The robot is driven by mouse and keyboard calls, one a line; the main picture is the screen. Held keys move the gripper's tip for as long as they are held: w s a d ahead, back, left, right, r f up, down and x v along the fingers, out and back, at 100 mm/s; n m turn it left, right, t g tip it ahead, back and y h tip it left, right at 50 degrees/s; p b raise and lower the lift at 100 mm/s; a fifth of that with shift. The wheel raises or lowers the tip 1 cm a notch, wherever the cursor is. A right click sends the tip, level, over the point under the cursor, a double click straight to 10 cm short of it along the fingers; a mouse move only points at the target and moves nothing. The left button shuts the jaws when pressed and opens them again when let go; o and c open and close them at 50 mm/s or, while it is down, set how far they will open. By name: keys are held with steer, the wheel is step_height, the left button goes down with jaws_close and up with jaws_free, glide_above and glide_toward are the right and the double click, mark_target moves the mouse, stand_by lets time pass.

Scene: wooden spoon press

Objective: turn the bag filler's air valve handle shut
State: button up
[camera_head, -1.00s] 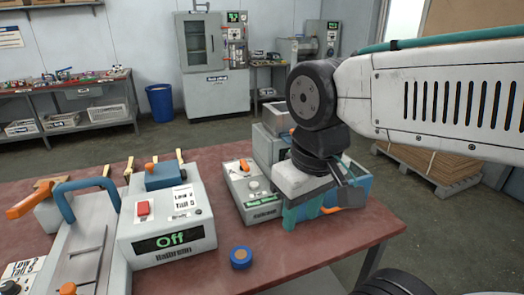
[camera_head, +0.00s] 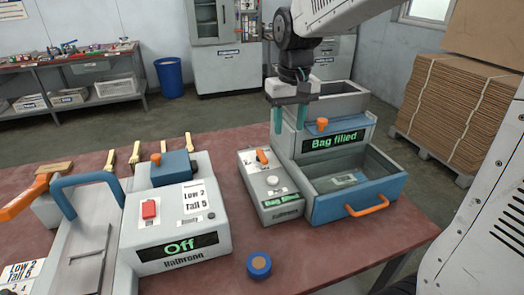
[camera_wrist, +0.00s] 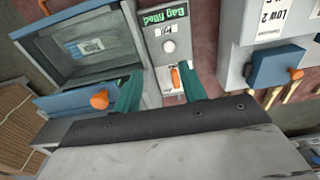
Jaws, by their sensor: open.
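The bag filler (camera_head: 365,162) is a grey and blue machine with a green "Bag filled" display. A narrow grey control box (camera_head: 279,207) stands at its left side. A small orange handle (camera_head: 262,156) sits at the far end of that box, lying roughly along its length. My gripper (camera_head: 290,125) hangs open and empty above and just behind the handle, teal fingers pointing down. In the wrist view the handle (camera_wrist: 175,77) appears between the two fingertips (camera_wrist: 160,78), nearer the right one. I see no contact.
An orange knob (camera_head: 322,123) tops the filler beside my fingers, and an orange pull (camera_head: 367,206) is on its front. A sealer box reading "Off" (camera_head: 175,225) stands left. A blue roll (camera_head: 259,265) lies on the red table (camera_head: 335,265).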

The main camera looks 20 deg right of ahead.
glide_above(262, 154)
steer(key=shift+g, duration=0.3)
step_height(262, 154, down, 10)
steer(key=shift+f, duration=0.1)
step_height(262, 154, down, 8)
steer(key=shift+w+r, duration=0.1)
steer(key=shift+w, duration=0.05)
jaws_close()
